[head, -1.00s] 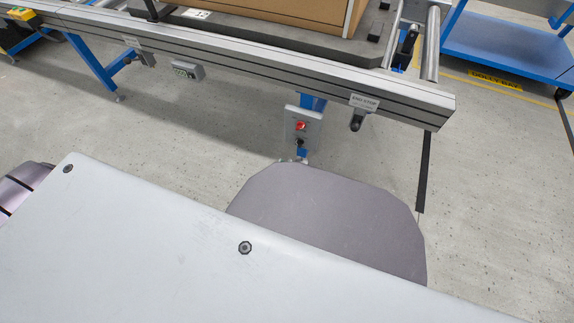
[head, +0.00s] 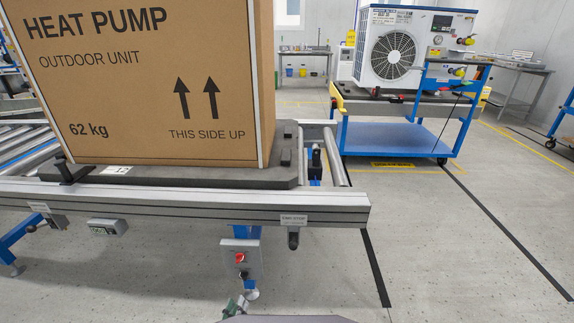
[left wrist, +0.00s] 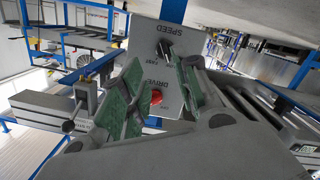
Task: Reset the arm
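My left gripper (head: 238,304) shows small at the bottom of the head view, just below the grey control box (head: 240,262) with its red button. In the left wrist view my left gripper (left wrist: 155,78) has its two green-padded fingers apart, with nothing held between them. Beyond the fingers is the same control box (left wrist: 150,48), appearing upside down with "SPEED" and "DRIVE" labels and a red knob (left wrist: 156,97). Whether the fingers touch the box cannot be told. My right gripper is in neither view.
A roller conveyor (head: 330,208) crosses in front, bearing a large heat pump carton (head: 150,100) on a dark pallet (head: 285,172). A blue trolley (head: 385,138) with a white heat pump unit (head: 385,45) stands behind right. The floor at right is clear.

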